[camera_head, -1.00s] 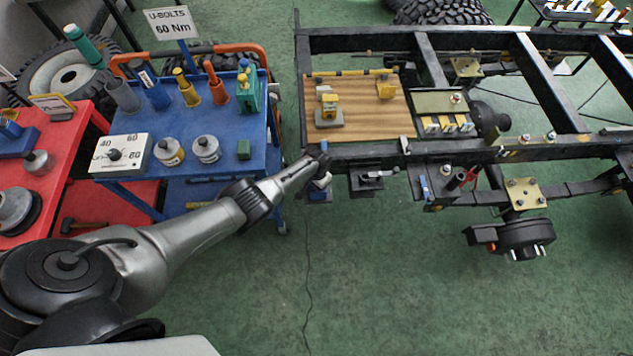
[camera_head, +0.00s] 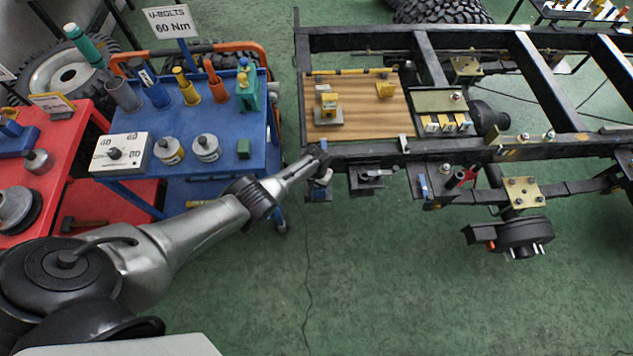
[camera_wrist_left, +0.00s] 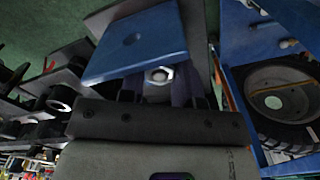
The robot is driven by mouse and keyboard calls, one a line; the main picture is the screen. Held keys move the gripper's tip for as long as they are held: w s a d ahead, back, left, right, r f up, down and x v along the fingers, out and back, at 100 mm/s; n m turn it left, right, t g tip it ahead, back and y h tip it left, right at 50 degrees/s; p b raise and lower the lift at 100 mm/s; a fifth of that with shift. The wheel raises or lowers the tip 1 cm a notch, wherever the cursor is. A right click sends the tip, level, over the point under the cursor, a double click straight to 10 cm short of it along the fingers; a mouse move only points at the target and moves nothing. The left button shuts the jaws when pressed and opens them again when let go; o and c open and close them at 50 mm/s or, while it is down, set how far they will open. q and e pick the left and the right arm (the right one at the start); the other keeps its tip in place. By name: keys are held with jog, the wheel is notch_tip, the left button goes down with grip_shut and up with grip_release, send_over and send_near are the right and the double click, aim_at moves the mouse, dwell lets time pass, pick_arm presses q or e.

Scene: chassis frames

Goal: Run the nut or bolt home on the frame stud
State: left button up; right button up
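My left gripper (camera_head: 321,170) is at the near left corner of the black chassis frame (camera_head: 360,150), by a small bracket below the rail. In the left wrist view a pale hex nut (camera_wrist_left: 159,75) sits between the two dark fingers (camera_wrist_left: 158,88), which lie close on either side of it and look shut on it. A blue plate (camera_wrist_left: 135,45) is just beyond the nut. The stud itself is hidden, so I cannot tell how far the nut is along it. My right gripper is not in view.
A blue cart (camera_head: 210,120) with sockets, a dial box (camera_head: 121,154) and a U-bolts sign stands at left. A wooden board (camera_head: 360,115) lies on the frame. The green floor in front is clear.

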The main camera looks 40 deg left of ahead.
pick_arm(q)
jog(key=shift+a, duration=0.15)
jog(key=c, duration=0.5)
jog(key=m, duration=0.6)
jog(key=m, duration=0.2)
jog(key=shift+f+m+b, duration=0.1)
jog(key=shift+m+b, duration=0.2)
jog(key=shift+b, duration=0.1)
jog(key=m, duration=0.3)
jog(key=shift+a+m, duration=0.1)
jog(key=shift+m, duration=0.2)
